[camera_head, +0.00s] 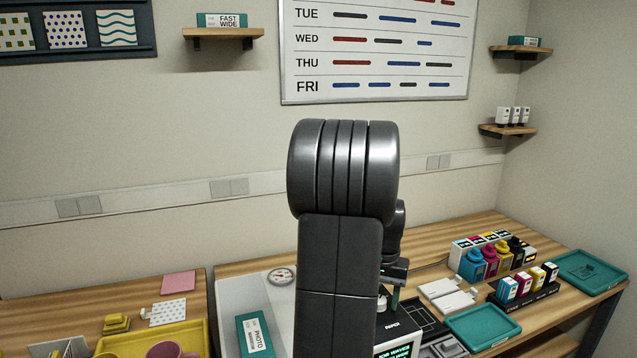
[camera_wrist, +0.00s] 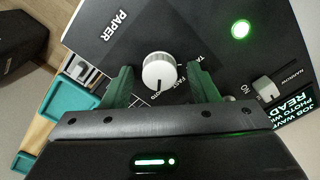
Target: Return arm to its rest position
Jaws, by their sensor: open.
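My gripper (camera_wrist: 160,88) is open, with one green finger on each side of a white round knob (camera_wrist: 158,70) on a dark panel marked PAPER (camera_wrist: 115,25). The knob shows between the fingers with visible gaps at both sides; its distance from the fingertips is hard to tell. In the camera_head view, my raised arm fills the middle of the picture and hides most of the machine (camera_head: 393,325). The gripper is mostly hidden behind the arm there.
Teal trays (camera_head: 482,326), ink bottles (camera_head: 490,262) and cartridges (camera_head: 525,285) stand at right. A yellow tray (camera_head: 190,332) is at lower left.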

